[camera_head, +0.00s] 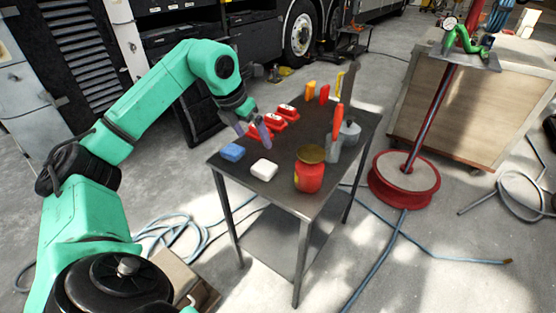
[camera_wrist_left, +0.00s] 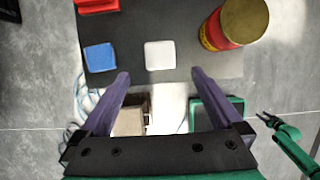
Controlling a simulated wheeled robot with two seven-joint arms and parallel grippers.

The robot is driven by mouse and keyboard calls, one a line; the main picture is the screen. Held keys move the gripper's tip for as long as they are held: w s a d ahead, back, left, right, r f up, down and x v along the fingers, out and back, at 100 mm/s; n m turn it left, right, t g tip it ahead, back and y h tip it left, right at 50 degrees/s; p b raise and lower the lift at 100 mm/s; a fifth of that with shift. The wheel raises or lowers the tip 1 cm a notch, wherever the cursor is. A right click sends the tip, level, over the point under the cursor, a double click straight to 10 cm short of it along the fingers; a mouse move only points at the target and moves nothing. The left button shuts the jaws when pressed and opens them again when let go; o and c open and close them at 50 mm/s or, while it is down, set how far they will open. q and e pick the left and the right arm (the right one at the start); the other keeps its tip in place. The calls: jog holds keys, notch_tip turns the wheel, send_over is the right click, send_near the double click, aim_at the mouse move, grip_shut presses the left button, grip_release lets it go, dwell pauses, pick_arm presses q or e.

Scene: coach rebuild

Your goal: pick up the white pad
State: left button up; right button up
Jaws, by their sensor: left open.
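The white pad (camera_head: 264,169) lies flat near the front edge of the dark table, between a blue pad and a red jar. It also shows in the left wrist view (camera_wrist_left: 160,55), just beyond and between my fingertips. My left gripper (camera_head: 254,134) is open and empty, above the table's left side in the head view. Its two purple fingers (camera_wrist_left: 161,75) are spread wide in the wrist view, and nothing is between them. A small green arm end with a dark gripper (camera_wrist_left: 268,119), seemingly my right one, shows at the right of the wrist view; its jaw state is unclear.
On the table (camera_head: 268,191) are a blue pad (camera_head: 232,152), a red jar (camera_head: 309,170) with a brownish lid, several red blocks (camera_head: 275,122), a red-handled tool (camera_head: 337,125) and a grey bottle (camera_head: 349,132). A red-rimmed stand base (camera_head: 404,179) and blue hose (camera_head: 385,245) are on the floor.

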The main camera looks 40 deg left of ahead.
pick_arm(q)
send_near(264, 166)
jog(key=f, duration=0.1)
jog(key=p+x, duration=0.1)
jog(key=x, duration=0.6)
jog(key=shift+w+f, duration=0.1)
jog(key=shift+f, duration=0.05)
jog(key=shift+w+f, duration=0.15)
jog(key=shift+f, duration=0.15)
jog(key=shift+r, duration=0.1)
jog(key=c, duration=1.2)
pick_arm(e)
jog(key=shift+s+d+r, duration=0.1)
jog(key=shift+s+r, duration=0.25)
jog(key=shift+s, duration=0.25)
jog(key=shift+s+r, duration=0.3)
jog(key=shift+s, duration=0.3)
